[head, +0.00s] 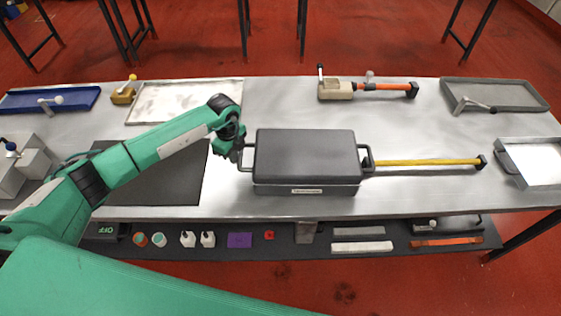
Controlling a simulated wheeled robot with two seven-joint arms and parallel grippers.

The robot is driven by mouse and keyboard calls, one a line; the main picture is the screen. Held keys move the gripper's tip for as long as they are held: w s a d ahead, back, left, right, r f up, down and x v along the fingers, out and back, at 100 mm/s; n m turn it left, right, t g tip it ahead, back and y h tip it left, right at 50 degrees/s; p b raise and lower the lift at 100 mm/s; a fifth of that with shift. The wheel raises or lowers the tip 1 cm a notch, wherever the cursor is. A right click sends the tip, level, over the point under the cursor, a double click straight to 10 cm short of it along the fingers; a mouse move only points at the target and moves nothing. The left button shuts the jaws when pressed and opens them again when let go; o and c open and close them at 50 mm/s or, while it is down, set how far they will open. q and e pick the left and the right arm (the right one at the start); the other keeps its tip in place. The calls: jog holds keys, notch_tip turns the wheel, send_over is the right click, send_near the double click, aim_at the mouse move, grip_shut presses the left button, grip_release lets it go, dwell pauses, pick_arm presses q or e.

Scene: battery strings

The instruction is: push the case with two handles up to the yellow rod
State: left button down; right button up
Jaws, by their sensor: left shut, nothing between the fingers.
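The case with two handles (306,153) is a dark grey box lying flat in the middle of the steel table, with a pale label on its front. One handle (244,157) is on its left side and the other (368,158) on its right. The yellow rod (425,162) lies to the right of the case, with a black block at its far right end. Its left end is close to the right handle; I cannot tell if they touch. My left gripper (238,152) is shut and empty at the left handle; contact is unclear. My right gripper is not in view.
A black mat (150,190) lies left of the case. Behind are a pale tray (182,86), an orange rod (384,87) and a grey tray (495,93). Another tray (535,163) stands right of the yellow rod. A lower shelf (300,247) holds small items.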

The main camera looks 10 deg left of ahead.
pick_arm(q)
jog(key=shift+s+d+f, duration=0.1)
jog(key=shift+d+f, duration=0.1)
jog(key=shift+d, duration=0.1)
jog(key=shift+w+d, duration=0.2)
jog(key=shift+d, duration=0.35)
jog(key=shift+w+d, duration=0.2)
jog(key=shift+d, duration=0.3)
jog(key=shift+w+d, duration=0.1)
jog(key=shift+d, duration=0.25)
jog(key=shift+a, duration=0.1)
jog(key=shift+s+a+r, duration=0.1)
jog(key=shift+s+a, duration=0.1)
jog(key=shift+a, duration=0.75)
notch_tip(320, 180, up, 8)
jog(key=p, duration=0.5)
